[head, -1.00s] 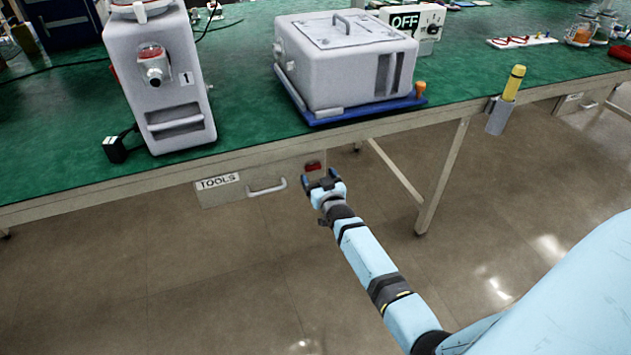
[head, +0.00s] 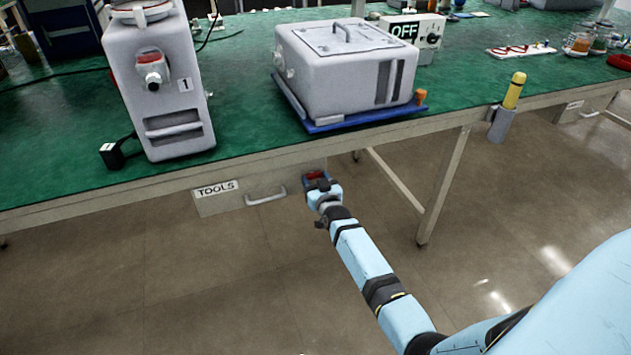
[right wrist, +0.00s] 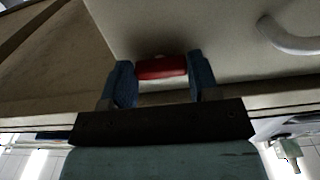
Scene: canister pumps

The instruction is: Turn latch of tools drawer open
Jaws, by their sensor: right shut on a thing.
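The tools drawer (head: 222,200) hangs under the green table's front edge, with a TOOLS label and a pale bar handle (head: 266,196). Its red latch (head: 315,176) is at the right end of the drawer front. My right gripper (head: 318,180) is at the latch, shut on it. In the right wrist view the red latch (right wrist: 161,67) lies lengthwise between the two blue fingers, one at each end. The drawer handle (right wrist: 290,38) shows at the upper right there. The drawer looks closed. My left gripper is not in view.
On the green table (head: 240,125) stand a grey canister pump marked 1 (head: 178,95), a large grey box (head: 340,75) on a blue tray and an OFF switch box (head: 425,40). A yellow tool (head: 514,90) sits in a holder at the edge. Floor below is clear.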

